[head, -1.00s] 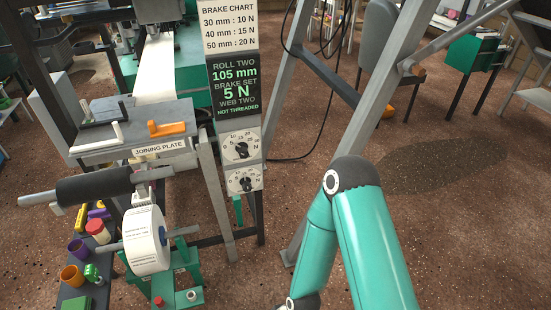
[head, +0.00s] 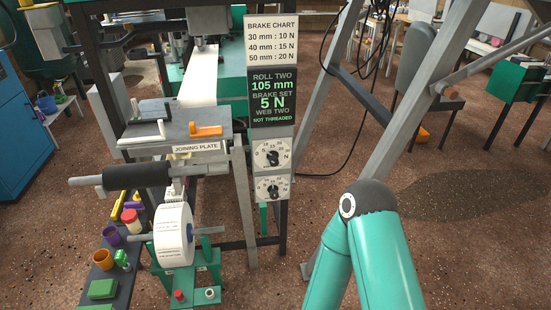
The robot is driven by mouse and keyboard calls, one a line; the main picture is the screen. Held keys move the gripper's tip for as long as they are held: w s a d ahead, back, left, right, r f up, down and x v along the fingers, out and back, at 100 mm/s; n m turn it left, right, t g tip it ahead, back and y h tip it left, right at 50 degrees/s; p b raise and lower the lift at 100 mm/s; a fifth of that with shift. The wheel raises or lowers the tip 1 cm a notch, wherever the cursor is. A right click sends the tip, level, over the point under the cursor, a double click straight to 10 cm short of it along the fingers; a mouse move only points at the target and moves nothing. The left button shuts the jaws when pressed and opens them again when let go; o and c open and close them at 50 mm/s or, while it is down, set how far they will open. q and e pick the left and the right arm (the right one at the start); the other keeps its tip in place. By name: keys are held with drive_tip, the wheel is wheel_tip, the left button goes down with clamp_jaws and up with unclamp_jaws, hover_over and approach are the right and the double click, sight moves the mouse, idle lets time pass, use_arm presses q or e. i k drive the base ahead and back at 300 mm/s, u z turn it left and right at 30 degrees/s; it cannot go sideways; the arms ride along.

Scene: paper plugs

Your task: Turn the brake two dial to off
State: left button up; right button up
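Two brake dials sit one above the other on a narrow upright panel: an upper dial (head: 272,154) and a lower dial (head: 272,187). Each has a white face with numbers, an N mark and a black knob. I cannot tell which dial is brake two, and the exact knob settings are too small to read. The display (head: 273,98) above them reads roll two 105 mm, brake set 5 N, web two not threaded. Neither gripper shows. A teal arm of mine stands at the lower right, apart from the dials in the picture.
A brake chart (head: 272,40) tops the panel. Left of the dials are the joining plate (head: 150,130), a dark roller (head: 135,178) and a white paper roll (head: 174,235). A shelf with cups (head: 103,259) is at lower left. A slanted grey post (head: 397,100) stands right of the panel.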

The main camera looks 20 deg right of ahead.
sight(274, 161)
drive_tip(key=u, duration=0.05)
drive_tip(key=i, duration=0.85)
drive_tip(key=z, duration=0.2)
drive_tip(key=k, duration=0.95)
drive_tip(key=u, duration=0.15)
drive_tip(key=i, duration=0.95)
drive_tip(key=z, duration=0.05)
